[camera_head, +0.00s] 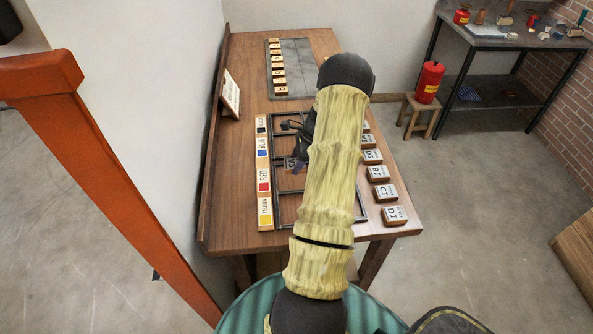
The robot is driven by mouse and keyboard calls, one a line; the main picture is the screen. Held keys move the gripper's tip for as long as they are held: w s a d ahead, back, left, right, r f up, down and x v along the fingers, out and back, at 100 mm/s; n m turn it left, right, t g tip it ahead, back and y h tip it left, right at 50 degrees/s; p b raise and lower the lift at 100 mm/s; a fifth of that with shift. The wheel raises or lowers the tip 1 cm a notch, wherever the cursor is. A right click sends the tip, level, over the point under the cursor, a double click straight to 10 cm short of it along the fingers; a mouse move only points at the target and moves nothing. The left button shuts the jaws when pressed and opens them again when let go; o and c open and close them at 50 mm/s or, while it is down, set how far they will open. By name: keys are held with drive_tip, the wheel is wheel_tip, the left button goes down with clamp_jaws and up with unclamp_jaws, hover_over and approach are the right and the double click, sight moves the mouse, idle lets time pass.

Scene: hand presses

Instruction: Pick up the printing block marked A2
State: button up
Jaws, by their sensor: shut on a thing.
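My gripper (299,165) is a small dark shape left of my arm, over the black frame (277,205) on the wooden table. It is shut on what looks like a small grey-topped block (290,163). I cannot read that block's mark or tell whether it touches the table. My arm hides much of the frame's right side. A column of wooden printing blocks with pale labels stands along the table's right side, including one marked D1 (394,215) and one marked C1 (385,192). I cannot make out A2 on any block.
A strip of colour labels (264,190) runs left of the frame. A grey board (293,62) with several small blocks lies at the table's far end. A sign (231,93) leans at the left edge. A red can (428,82) stands on a stool to the right.

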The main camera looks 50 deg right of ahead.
sight(289, 163)
wheel_tip(289, 163, up, 4)
drive_tip(key=shift+r, duration=0.25)
drive_tip(key=shift+a, duration=0.1)
idle(0.4)
